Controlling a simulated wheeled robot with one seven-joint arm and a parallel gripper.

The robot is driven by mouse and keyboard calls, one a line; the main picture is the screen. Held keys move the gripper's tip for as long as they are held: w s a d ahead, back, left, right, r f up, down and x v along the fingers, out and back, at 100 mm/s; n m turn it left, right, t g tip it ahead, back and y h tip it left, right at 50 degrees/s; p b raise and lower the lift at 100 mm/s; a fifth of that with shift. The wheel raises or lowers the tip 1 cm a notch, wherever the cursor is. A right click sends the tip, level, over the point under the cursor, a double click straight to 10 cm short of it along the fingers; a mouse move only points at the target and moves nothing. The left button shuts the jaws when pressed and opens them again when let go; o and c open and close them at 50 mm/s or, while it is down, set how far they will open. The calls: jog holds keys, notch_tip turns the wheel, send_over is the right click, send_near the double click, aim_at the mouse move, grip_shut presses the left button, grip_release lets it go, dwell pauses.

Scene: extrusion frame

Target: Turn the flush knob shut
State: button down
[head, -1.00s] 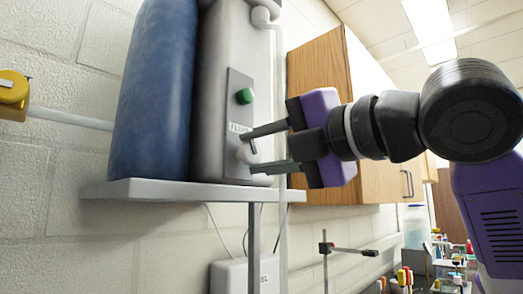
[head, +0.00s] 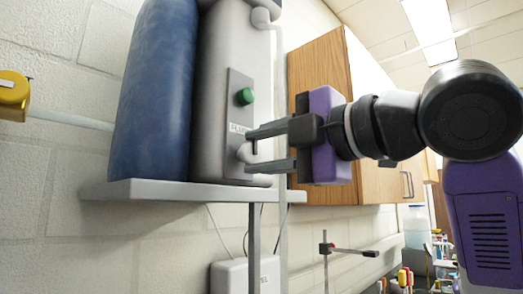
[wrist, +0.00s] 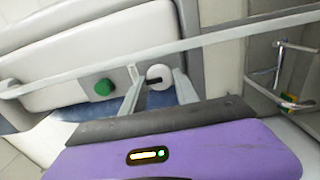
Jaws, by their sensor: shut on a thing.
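The flush knob (head: 243,152) is a small pale round knob on the dark front panel of a grey unit, below a label partly covered by my finger. In the wrist view the knob (wrist: 160,72) appears as a white disc with a dark bar. My gripper (head: 250,151) reaches in from the right, one finger above the knob and one below. In the wrist view its fingers (wrist: 156,78) stand on either side of the knob, shut on it. The fingers hide part of the knob, and the exact contact is hard to see.
A green button (head: 245,96) sits above the knob on the same panel. A blue cylinder (head: 154,90) stands beside the unit on a grey shelf (head: 150,190). A thin vertical pipe (head: 281,80) runs close to my fingers. A wooden cabinet (head: 318,68) hangs behind my gripper.

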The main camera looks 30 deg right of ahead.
jog(key=c, duration=0.9)
grip_release()
jog(key=shift+c, duration=0.2)
jog(key=b+v, duration=0.1)
jog(key=v, duration=0.7)
jog(key=shift+w, duration=0.1)
